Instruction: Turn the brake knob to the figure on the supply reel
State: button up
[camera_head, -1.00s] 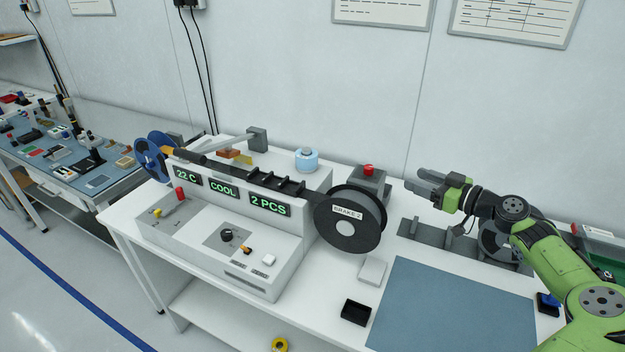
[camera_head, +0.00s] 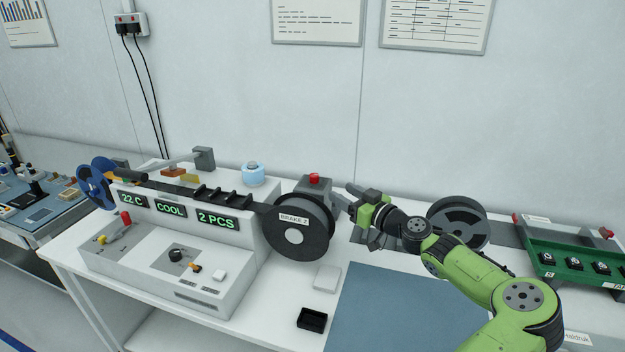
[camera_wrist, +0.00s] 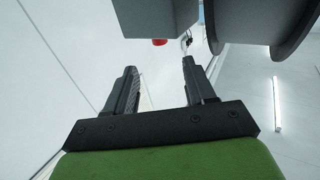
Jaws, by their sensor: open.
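The black supply reel (camera_head: 318,240) stands at the right end of the white machine (camera_head: 235,282). Its label (camera_head: 293,218) reads "BRAKE 2". A black knob (camera_head: 176,255) sits on a grey plate on the machine's sloping front panel. I cannot read its setting or tell for certain that it is the brake knob. My gripper (camera_head: 347,197) is open and empty, just right of the reel in the picture and well away from the knob. In the wrist view its two fingers (camera_wrist: 160,68) are spread with nothing between them, and the dark round edge of a reel (camera_wrist: 270,25) shows at upper right.
Displays on the machine read 22 C, COOL and 2 PCS (camera_head: 216,219). An orange-tipped switch (camera_head: 195,267) and a white button (camera_head: 219,276) lie right of the knob. A red button (camera_head: 314,178) stands behind the reel. A black tray (camera_head: 311,319) and blue mat (camera_head: 400,310) lie in front.

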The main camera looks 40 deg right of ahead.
aim_at(318, 176)
jog(key=w, duration=1.1)
jog(key=shift+d, duration=0.35)
grip_shut()
jog(key=shift+d+r+n+y, duration=0.1)
jog(key=shift+d+n+y, duration=0.1)
jog(key=shift+n+y, duration=0.95)
jog(key=shift+w+d+r+n+g+y+p, duration=0.15)
jog(key=shift+n+y+p, duration=0.35)
jog(key=shift+y, duration=0.6)
jog(key=shift+s+r+n+g+y+p, duration=0.15)
jog(key=shift+n+y+p, duration=0.3)
jog(key=shift+y, duration=0.6)
jog(key=shift+f, duration=0.2)
jog(key=shift+f, duration=0.1)
grip_release()
